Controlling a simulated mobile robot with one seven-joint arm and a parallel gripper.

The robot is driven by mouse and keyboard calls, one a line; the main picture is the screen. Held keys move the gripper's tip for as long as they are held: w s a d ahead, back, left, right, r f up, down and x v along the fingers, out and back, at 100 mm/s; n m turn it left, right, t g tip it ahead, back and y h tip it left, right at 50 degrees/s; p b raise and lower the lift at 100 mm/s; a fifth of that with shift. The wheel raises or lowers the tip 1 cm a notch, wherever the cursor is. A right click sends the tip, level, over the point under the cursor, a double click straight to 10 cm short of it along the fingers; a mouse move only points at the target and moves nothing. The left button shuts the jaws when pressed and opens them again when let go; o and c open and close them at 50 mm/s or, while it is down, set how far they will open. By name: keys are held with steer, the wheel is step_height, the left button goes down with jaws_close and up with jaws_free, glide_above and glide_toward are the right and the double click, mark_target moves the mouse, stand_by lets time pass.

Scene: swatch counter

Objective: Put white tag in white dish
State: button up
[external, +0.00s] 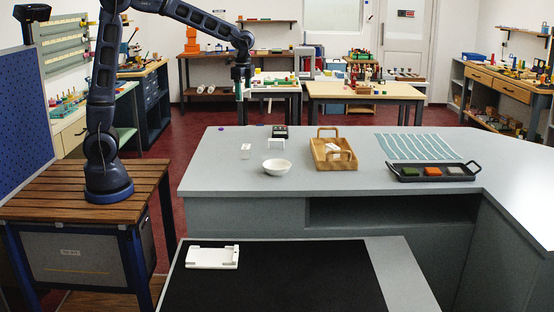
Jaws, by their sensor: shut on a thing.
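The white dish (277,167) is a round shallow bowl on the grey counter, and it looks empty. A small white flat piece, likely the white tag (246,151), lies on the counter to the left of the dish and a little behind it. My gripper (239,88) is raised high above the counter, up and left of the dish and apart from the white piece. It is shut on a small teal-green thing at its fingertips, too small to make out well.
A wooden tray (318,152) with handles holds white pieces right of the dish. A small white stand (276,141) and a black device (280,131) are behind it. A black tray (408,174) holds coloured swatches. Teal strips (415,147) lie at the back right. The counter's front left is clear.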

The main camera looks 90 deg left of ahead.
steer(key=w+d+m, duration=0.4)
steer(key=d, duration=0.3)
steer(key=w+d+m, duration=0.3)
steer(key=d, duration=0.4)
steer(key=m, duration=0.6)
glide_above(268, 161)
steer(key=d, duration=0.3)
step_height(268, 161, down, 20)
steer(key=shift+w+d+r, duration=0.1)
steer(key=shift+d+r, duration=0.05)
steer(key=shift+r, duration=0.1)
steer(key=o, duration=0.9)
steer(key=shift+f, duration=0.1)
steer(key=shift+o, duration=0.2)
